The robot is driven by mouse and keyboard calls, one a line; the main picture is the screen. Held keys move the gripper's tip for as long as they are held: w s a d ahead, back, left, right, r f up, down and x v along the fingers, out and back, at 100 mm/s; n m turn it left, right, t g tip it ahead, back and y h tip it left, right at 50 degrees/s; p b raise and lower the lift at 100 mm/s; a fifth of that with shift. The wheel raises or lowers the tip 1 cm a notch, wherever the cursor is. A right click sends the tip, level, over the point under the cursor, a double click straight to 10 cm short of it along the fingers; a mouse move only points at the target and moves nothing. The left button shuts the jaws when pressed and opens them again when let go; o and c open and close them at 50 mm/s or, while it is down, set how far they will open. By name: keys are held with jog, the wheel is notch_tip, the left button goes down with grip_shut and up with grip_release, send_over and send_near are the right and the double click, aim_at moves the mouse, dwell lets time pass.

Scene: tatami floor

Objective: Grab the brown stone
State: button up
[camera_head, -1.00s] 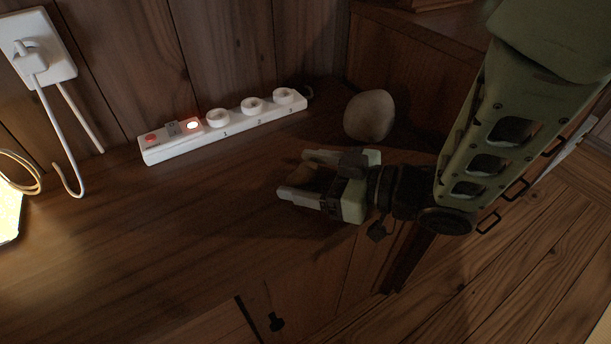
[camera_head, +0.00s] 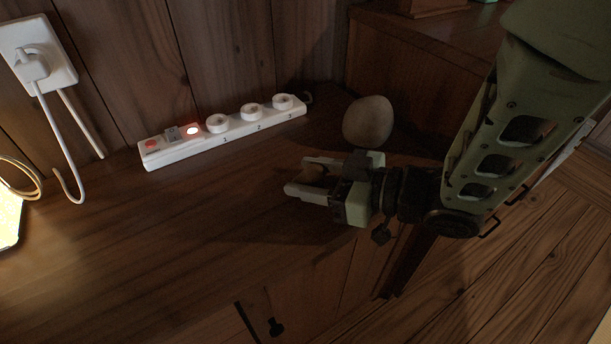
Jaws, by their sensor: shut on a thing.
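A small brown stone (camera_head: 314,173) sits between the two fingers of my gripper (camera_head: 308,176), over the dark wooden counter top (camera_head: 190,245). The fingers point left and are shut on the stone, hiding part of it. I cannot tell whether the stone touches the wood. A larger, rounded, grey-beige stone (camera_head: 368,122) stands on the counter behind my gripper, apart from it.
A white power strip (camera_head: 225,130) with a red light lies along the back wall. A white wall socket (camera_head: 38,60) with hanging cables is at the far left. A wooden cabinet (camera_head: 420,85) stands behind the larger stone.

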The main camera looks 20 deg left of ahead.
jog(key=d+r+p, duration=0.1)
jog(key=d+r, duration=0.1)
jog(key=d, duration=0.1)
jog(key=d+r+p, duration=0.2)
jog(key=d, duration=0.1)
jog(key=s+d+r+p, duration=0.1)
jog(key=d+r, duration=0.1)
jog(key=d, duration=0.2)
jog(key=shift+s+d+r, duration=0.1)
jog(key=shift+r, duration=0.1)
jog(key=shift+s+d+r+p, duration=0.1)
jog(key=shift+d+r+p, duration=0.15)
jog(key=shift+p, duration=0.75)
jog(key=p+v, duration=0.2)
jog(key=p, duration=0.5)
jog(key=shift+d, duration=0.1)
